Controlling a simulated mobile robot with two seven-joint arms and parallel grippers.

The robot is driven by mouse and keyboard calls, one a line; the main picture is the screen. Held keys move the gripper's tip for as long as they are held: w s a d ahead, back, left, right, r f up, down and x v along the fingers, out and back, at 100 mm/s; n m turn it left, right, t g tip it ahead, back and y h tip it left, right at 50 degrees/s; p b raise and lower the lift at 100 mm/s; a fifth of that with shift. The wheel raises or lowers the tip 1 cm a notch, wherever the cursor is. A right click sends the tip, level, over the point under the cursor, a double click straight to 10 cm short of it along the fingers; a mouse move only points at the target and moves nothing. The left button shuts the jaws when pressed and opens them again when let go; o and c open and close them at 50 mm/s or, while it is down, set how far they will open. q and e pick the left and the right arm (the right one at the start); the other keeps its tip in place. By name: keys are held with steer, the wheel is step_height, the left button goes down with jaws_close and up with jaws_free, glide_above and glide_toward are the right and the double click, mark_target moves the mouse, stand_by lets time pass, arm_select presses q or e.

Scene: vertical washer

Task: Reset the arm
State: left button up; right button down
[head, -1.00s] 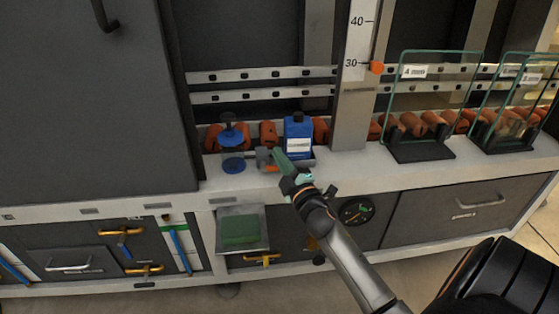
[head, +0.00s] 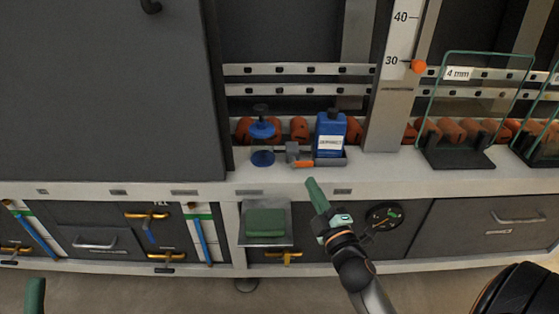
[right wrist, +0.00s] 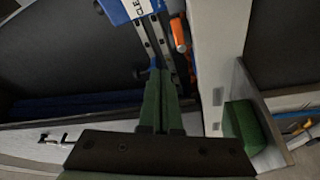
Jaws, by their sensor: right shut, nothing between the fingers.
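My right arm (head: 358,275) reaches up from the bottom of the head view. Its gripper (head: 311,184) has green fingers, held together and empty. The tips show against the front of the pale ledge, below and left of the blue bottle (head: 331,138), apart from it in the picture. In the right wrist view the green fingers (right wrist: 161,85) lie side by side, with the bottle (right wrist: 122,8) beyond them at the top. A green tip at the bottom left of the head view looks like my left gripper (head: 36,296); its jaws cannot be made out.
A blue clamp-like device (head: 262,130) and a small grey block with an orange part (head: 293,155) stand left of the bottle. Glass panes in black stands (head: 455,150) are to the right. A green sponge-like block (head: 265,222) sits on a tray below the ledge (head: 390,168).

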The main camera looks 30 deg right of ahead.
arm_select(q)
steer(key=shift+r, duration=0.1)
